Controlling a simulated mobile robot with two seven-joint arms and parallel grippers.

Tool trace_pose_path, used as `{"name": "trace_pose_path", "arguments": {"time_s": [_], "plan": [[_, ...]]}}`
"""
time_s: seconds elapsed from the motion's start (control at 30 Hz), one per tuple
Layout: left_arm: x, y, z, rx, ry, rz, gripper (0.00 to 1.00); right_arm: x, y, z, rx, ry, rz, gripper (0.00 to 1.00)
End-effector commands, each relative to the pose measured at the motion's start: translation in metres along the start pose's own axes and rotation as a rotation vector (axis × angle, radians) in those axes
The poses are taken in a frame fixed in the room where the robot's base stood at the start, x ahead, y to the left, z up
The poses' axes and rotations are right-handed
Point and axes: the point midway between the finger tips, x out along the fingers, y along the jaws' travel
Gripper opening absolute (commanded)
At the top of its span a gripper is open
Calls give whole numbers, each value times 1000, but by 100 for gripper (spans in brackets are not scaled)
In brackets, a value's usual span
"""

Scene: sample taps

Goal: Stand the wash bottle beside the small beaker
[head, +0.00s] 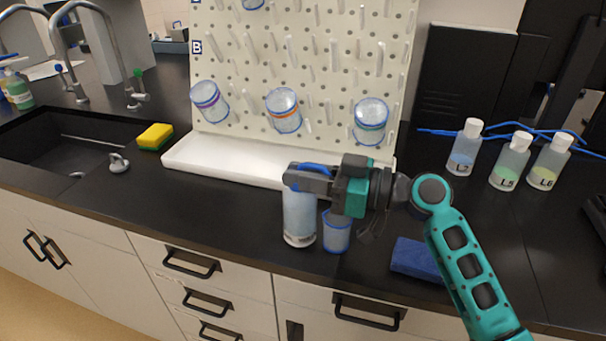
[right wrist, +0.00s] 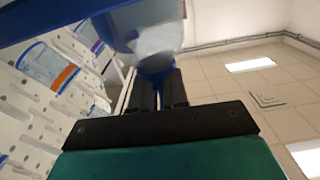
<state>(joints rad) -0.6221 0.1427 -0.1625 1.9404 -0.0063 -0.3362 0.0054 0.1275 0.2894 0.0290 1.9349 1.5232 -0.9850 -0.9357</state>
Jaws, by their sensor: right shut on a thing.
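The wash bottle (head: 299,217) is a clear, pale blue cylinder with a blue top, upright near the counter's front. My right gripper (head: 310,178) reaches in from the right and is shut on its upper part. I cannot tell whether its base touches the counter. The small beaker (head: 337,232), blue-tinted with a blue rim, stands just right of the bottle, below my gripper. The bottle also shows, cut off, at the top of the right wrist view (right wrist: 150,30), beyond the dark fingers (right wrist: 160,88). My left gripper is out of view.
A pegboard (head: 300,60) with hanging beakers rises behind over a white tray (head: 225,165). A blue cloth (head: 416,259) lies right of the beaker. Several labelled bottles (head: 510,163) stand at the right. A sponge (head: 155,136) and sink (head: 60,145) are left. Counter left of the bottle is clear.

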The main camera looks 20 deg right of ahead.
Motion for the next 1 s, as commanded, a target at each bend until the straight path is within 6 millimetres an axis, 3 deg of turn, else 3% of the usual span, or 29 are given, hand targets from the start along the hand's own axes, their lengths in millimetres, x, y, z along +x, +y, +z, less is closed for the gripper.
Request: {"name": "trace_pose_path", "arguments": {"time_s": [0.23,0.27,0.53,0.87,1.0], "plan": [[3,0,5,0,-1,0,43,0,0,3,-2,2,0,0],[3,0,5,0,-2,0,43,0,0,3,-1,0,0,15],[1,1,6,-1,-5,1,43,0,0,2,0,-1,0,39],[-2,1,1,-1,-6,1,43,0,0,-3,1,-1,0,39],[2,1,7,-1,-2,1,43,-22,1,3,-1,-4,3,39]]}}
